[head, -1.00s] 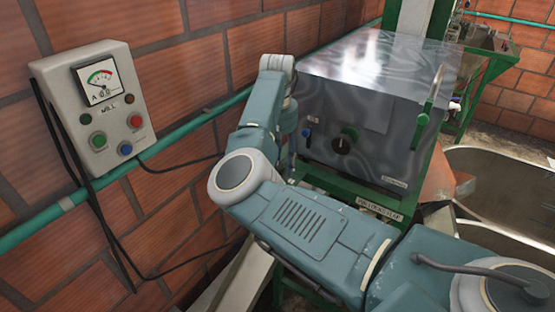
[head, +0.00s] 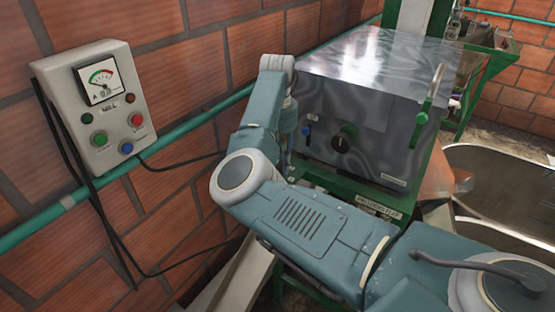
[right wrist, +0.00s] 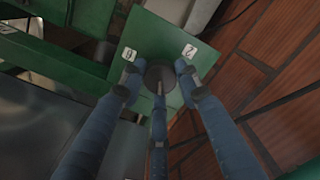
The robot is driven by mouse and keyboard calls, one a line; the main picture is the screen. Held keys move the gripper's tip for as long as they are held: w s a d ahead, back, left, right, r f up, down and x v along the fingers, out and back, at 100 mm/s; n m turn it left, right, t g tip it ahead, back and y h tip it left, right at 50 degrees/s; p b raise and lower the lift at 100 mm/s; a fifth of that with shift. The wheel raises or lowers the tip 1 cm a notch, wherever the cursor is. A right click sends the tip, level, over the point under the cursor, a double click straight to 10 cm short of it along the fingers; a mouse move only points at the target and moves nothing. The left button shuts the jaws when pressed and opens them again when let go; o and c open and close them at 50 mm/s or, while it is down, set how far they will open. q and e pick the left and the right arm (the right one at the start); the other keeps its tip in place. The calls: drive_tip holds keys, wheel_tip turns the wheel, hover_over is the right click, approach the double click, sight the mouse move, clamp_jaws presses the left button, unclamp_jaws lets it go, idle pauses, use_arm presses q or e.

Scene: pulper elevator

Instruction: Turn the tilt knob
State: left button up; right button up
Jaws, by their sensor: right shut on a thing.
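In the right wrist view, a dark round knob (right wrist: 160,74) sits on a green plate (right wrist: 150,36) with small white number labels beside it. My right gripper (right wrist: 160,84) has its blue fingers closed around this knob, one on each side and one across its face. In the head view my right arm bends down at the left side of the metal box (head: 370,75). The right gripper (head: 287,150) is mostly hidden there behind my arm, and the gripped knob cannot be made out. My left gripper is not in view.
A grey control box (head: 97,105) with a gauge and buttons hangs on the brick wall (head: 180,90). A green pipe (head: 105,178) runs along the wall. A metal tank (head: 505,170) stands at right.

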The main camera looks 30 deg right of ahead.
drive_tip(key=shift+r+m+p, duration=0.2)
drive_tip(key=shift+m+p, duration=0.55)
drive_tip(key=shift+m, duration=0.25)
drive_tip(key=shift+f+m, duration=0.1)
drive_tip(key=shift+m, duration=0.8)
drive_tip(key=m, duration=0.3)
drive_tip(key=shift+m, duration=0.4)
drive_tip(key=m, duration=0.9)
drive_tip(key=shift+m, duration=0.4)
drive_tip(key=m, duration=0.5)
drive_tip(key=shift+m, duration=0.3)
drive_tip(key=shift+w, duration=0.1)
drive_tip(key=o, duration=1.1)
drive_tip(key=shift+o, duration=0.2)
